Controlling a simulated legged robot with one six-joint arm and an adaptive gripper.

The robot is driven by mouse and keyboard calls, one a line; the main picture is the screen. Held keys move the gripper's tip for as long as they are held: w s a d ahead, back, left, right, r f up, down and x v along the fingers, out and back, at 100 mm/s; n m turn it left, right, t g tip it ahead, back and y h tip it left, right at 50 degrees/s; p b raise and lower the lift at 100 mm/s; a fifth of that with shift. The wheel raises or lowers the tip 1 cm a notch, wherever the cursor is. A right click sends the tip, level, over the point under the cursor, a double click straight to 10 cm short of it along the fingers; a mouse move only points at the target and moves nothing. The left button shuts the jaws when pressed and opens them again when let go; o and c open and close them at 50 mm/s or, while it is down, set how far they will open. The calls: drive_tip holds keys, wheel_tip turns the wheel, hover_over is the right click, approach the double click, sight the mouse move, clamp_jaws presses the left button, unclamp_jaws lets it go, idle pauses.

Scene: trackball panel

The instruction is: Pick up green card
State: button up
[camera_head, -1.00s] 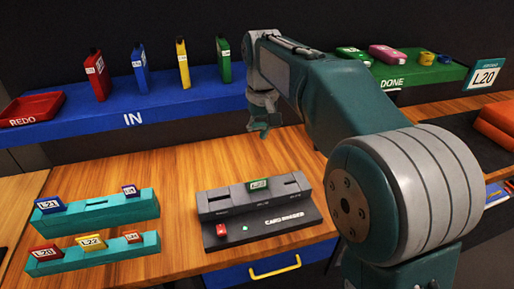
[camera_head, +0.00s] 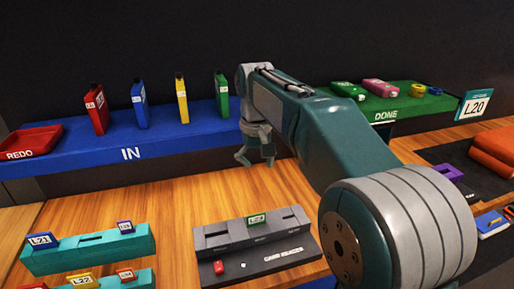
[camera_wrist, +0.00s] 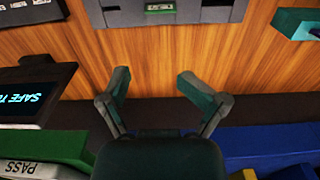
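A small green card (camera_head: 256,219) stands upright in a slot of the grey card reader (camera_head: 216,241) on the wooden table. In the wrist view the green card (camera_wrist: 160,7) shows at the top edge, in the grey reader (camera_wrist: 112,17). My gripper (camera_head: 254,158) hangs above the back of the table, in front of the blue shelf and behind the reader. In the wrist view my gripper (camera_wrist: 150,83) is open, with bare wood between its fingers, apart from the card. A taller green item (camera_head: 222,96) stands on the blue IN shelf.
The blue IN shelf (camera_head: 185,143) also holds red, blue and yellow upright items and a red REDO tray (camera_head: 30,143). Teal racks (camera_head: 95,250) with cards are at left. The green DONE shelf (camera_head: 425,104) is at right. Wood between gripper and reader is clear.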

wheel_tip(320, 180, up, 10)
drive_tip(key=shift+d+r, duration=0.15)
drive_tip(key=shift+r, duration=0.05)
drive_tip(key=shift+o, duration=0.4)
drive_tip(key=shift+r, duration=0.25)
drive_tip(key=shift+o, duration=1)
drive_tip(key=shift+r, duration=0.1)
hover_over(256, 220)
drive_tip(key=f, duration=2.2)
drive_tip(key=shift+w+f, duration=0.2)
drive_tip(key=shift+f, duration=3.75)
